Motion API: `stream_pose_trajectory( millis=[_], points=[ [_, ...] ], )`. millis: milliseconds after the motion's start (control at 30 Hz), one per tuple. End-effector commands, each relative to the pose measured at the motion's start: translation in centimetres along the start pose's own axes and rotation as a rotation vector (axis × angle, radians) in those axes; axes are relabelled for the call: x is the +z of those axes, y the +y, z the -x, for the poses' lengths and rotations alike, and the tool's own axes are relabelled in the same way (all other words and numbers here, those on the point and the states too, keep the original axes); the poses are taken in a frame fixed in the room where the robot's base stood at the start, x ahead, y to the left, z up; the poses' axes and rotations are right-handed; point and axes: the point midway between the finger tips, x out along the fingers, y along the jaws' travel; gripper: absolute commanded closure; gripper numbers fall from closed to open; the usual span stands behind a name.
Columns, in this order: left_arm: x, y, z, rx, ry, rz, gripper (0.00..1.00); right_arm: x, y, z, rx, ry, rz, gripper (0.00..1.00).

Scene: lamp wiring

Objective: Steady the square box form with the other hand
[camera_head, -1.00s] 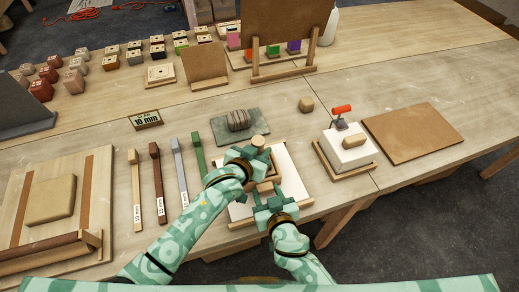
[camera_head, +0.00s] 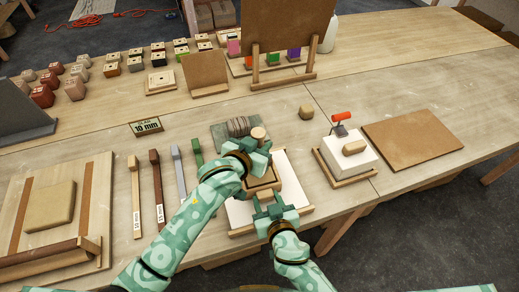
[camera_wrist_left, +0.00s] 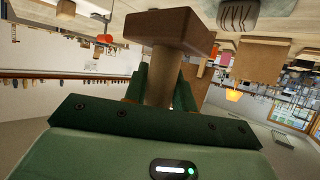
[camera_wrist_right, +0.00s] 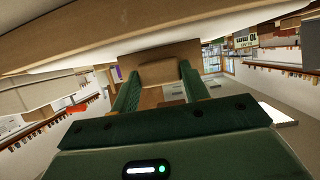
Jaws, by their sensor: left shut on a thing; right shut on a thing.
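The square box form (camera_head: 263,184) is a small wooden frame on a white board (camera_head: 292,182) near the table's front edge. My right gripper (camera_head: 271,203) is shut on its near side. The right wrist view shows a small wooden piece of the form (camera_wrist_right: 158,73) between the fingers. My left gripper (camera_head: 256,150) is shut on the upright round handle of a wooden tamper (camera_head: 258,133), just beyond and above the form. In the left wrist view the handle (camera_wrist_left: 178,75) joins a square brown block (camera_wrist_left: 165,28). The form's inside is partly hidden by my left gripper.
A grey-green mat with a striped lump (camera_head: 239,126) lies behind my left gripper. A white block with a red-handled tool (camera_head: 347,150) and a bare brown board (camera_head: 412,138) are right.

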Motion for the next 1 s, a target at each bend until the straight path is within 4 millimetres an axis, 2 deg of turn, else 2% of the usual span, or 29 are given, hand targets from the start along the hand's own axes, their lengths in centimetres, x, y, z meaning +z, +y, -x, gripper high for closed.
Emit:
stream_pose_trajectory(
  millis=[200, 467, 500, 600, 867, 1000],
  points=[
    [-1.7, 0.0, 0.7, 0.0, 0.003, 0.001, 1.0, -0.1, 0.0, 0.0, 0.0, 0.001, 0.0, 0.82],
    [-1.9, 0.0, 0.8, 0.0, 0.002, 0.001, 1.0, -0.1, 0.0, 0.0, 0.0, 0.001, 0.0, 0.82],
    [-1.9, 0.0, 0.8, 0.0, 0.002, 0.001, 1.0, -0.1, 0.0, 0.0, 0.0, 0.001, 0.0, 0.52],
    [-1.8, 0.0, 0.8, 0.0, 0.002, 0.001, 1.0, -0.1, 0.0, 0.0, 0.0, 0.001, 0.0, 0.3],
    [-1.8, 0.0, 0.8, 0.0, 0.002, 0.001, 1.0, 0.0, 0.0, 0.1, 0.0, 0.0, 0.0, 0.3],
    [-1.8, 0.0, 0.8, 0.0, 0.002, 0.001, 1.0, 0.1, 0.0, 1.3, 0.0, -0.001, -0.001, 0.3]
  ],
)
